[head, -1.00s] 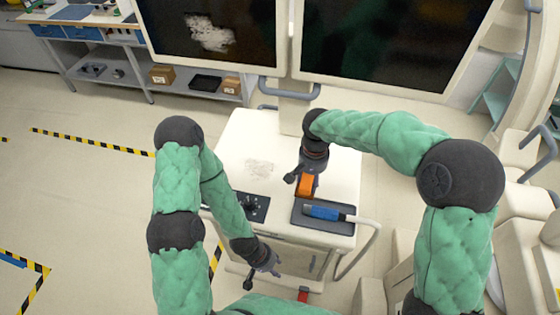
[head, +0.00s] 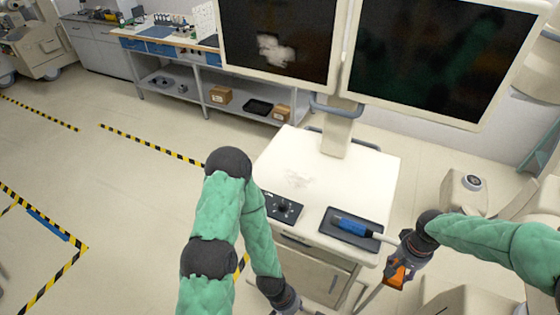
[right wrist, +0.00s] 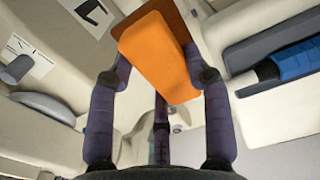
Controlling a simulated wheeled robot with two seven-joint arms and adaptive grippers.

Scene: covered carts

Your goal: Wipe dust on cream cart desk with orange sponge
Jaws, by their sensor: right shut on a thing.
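The cream cart (head: 345,190) stands in the middle of the head view. A faint greyish dust patch (head: 297,180) lies on the left part of its desk top. My right gripper (head: 402,265) is shut on the orange sponge (head: 398,275), off the right front corner of the cart and apart from the desk top. In the right wrist view the sponge (right wrist: 158,55) sits between the fingers, with a darker layer on one side. My left gripper (head: 288,302) hangs low in front of the cart at the bottom edge; its fingers are too small and cut off to judge.
A dark tray with a blue-handled tool (head: 350,226) lies at the desk's right front. A black control panel (head: 283,208) is at its left front. Two large monitors (head: 275,45) rise behind on a post (head: 338,135). A workbench (head: 190,60) stands at the back left.

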